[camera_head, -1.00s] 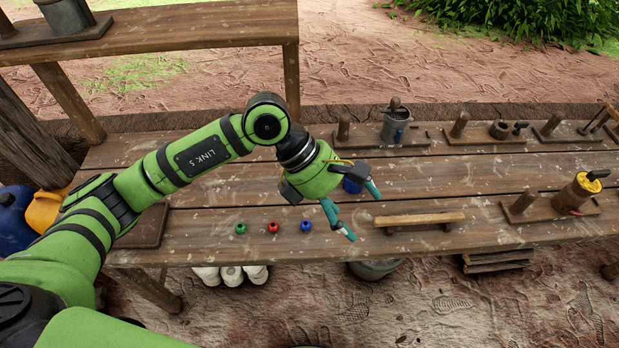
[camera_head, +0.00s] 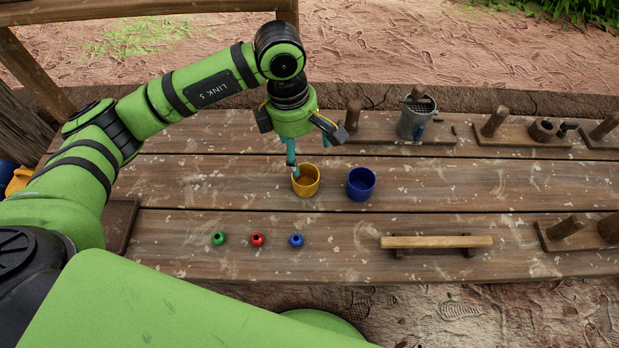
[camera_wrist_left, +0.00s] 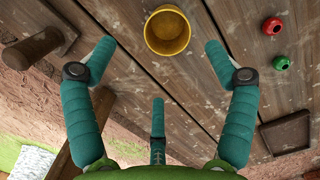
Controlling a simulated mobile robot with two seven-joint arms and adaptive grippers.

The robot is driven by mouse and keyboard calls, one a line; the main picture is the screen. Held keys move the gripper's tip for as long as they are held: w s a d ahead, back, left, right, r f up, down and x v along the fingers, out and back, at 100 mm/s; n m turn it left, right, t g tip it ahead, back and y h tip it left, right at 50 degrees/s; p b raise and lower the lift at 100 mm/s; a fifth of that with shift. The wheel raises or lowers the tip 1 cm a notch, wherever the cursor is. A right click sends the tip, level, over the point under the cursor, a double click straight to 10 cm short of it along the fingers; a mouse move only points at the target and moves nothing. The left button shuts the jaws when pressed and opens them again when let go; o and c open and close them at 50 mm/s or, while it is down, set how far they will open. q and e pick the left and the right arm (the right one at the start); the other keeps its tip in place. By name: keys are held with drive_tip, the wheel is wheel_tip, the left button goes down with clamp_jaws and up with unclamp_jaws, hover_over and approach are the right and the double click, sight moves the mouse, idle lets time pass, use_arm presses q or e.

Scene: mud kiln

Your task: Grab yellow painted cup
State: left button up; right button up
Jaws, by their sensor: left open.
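The yellow painted cup (camera_head: 306,182) stands upright on the wooden table, left of a blue cup (camera_head: 361,185). My left gripper (camera_head: 312,158) is open with its fingers pointing down. It is at the cup's back edge, with one teal finger overlapping the cup's left rim in the head view; I cannot tell whether they touch. In the left wrist view the yellow cup (camera_wrist_left: 167,33) lies at the top, between the two spread side fingers of the left gripper (camera_wrist_left: 159,50), which is empty. My right gripper does not show.
Green (camera_head: 218,238), red (camera_head: 257,240) and blue (camera_head: 296,240) beads lie in a row near the front edge. A wooden bar (camera_head: 437,242) is at front right. A grey metal mug (camera_head: 417,120) and wooden stands are behind. The table between the cups and the bar is clear.

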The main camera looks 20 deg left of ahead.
sight(305, 175)
use_arm(q)
drive_tip(key=f, duration=0.1)
drive_tip(key=s+f+b, duration=0.1)
drive_tip(key=shift+d+f, duration=0.1)
drive_tip(key=shift+f, duration=0.25)
drive_tip(key=shift+w+f, duration=0.15)
drive_tip(key=shift+f, duration=0.15)
drive_tip(key=f, duration=0.1)
drive_tip(key=f+p, duration=0.1)
drive_tip(key=f, duration=0.1)
drive_tip(key=d+f+p, duration=0.1)
drive_tip(key=f, duration=0.1)
drive_tip(key=shift+s+f, duration=0.15)
drive_tip(key=shift+s, duration=0.1)
drive_tip(key=shift+w+f, duration=0.1)
drive_tip(key=shift+f, duration=0.3)
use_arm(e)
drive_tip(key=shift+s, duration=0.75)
use_arm(q)
drive_tip(key=shift+c, duration=0.4)
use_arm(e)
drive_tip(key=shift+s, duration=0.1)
use_arm(q)
drive_tip(key=c, duration=1.1)
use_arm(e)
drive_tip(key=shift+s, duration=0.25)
